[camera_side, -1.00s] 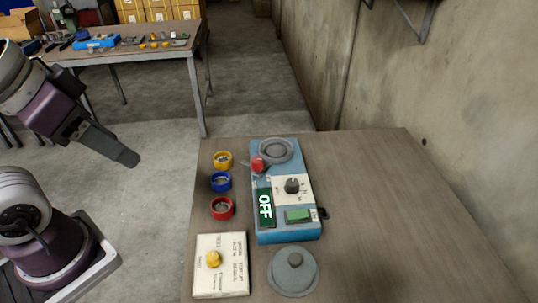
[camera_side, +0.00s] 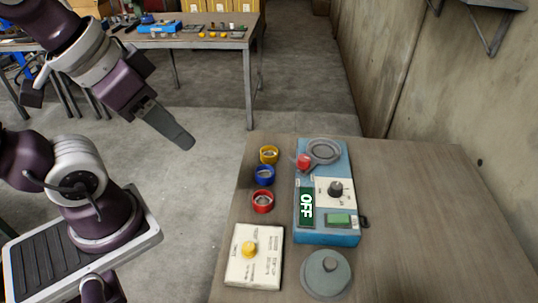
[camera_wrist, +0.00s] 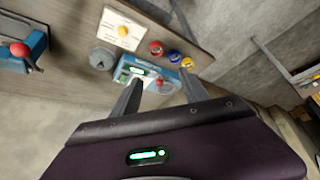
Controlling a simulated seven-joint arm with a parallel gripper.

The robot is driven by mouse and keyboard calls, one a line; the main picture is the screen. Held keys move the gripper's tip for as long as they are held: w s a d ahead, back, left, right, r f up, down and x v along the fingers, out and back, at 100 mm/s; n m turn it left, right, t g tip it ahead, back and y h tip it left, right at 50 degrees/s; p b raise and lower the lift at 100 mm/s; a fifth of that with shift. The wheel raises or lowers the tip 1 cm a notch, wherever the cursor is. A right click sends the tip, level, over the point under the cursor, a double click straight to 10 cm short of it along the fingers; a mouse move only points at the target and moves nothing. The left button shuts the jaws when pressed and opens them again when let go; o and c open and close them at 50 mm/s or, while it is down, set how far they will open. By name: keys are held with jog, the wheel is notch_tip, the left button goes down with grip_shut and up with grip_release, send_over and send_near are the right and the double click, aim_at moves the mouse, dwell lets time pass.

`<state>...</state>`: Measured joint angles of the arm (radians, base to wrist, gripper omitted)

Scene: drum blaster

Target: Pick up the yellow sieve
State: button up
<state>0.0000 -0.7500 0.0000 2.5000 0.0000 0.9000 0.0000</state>
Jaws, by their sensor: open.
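The yellow sieve (camera_side: 268,155) is a small round ring-shaped piece on the brown work table. It is farthest back in a row with a blue sieve (camera_side: 264,175) and a red sieve (camera_side: 263,201). In the wrist view the yellow sieve (camera_wrist: 187,62) is rightmost of the row, past the tip of the right finger. My gripper (camera_side: 180,137) is up in the air to the left of the table, well apart from the sieves. In the wrist view my gripper (camera_wrist: 160,77) has its two fingers spread with nothing between them.
A blue machine (camera_side: 327,238) with an OFF display stands right of the sieves. A white card (camera_side: 240,272) with a yellow knob and a grey round lid (camera_side: 326,275) lie in front. The table's right side is clear. A concrete wall (camera_side: 430,100) rises beyond it.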

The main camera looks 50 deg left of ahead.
jog(key=o, duration=0.4)
jog(key=shift+o, duration=0.2)
jog(key=n+g, duration=0.5)
jog(key=n, duration=0.9)
send_over(269, 155)
jog(key=s, duration=0.1)
notch_tip(269, 155, down, 18)
jog(key=shift+n+g, duration=0.3)
jog(key=f, duration=0.6)
jog(key=w+f, duration=0.1)
jog(key=f, duration=0.2)
jog(key=shift+f, duration=0.3)
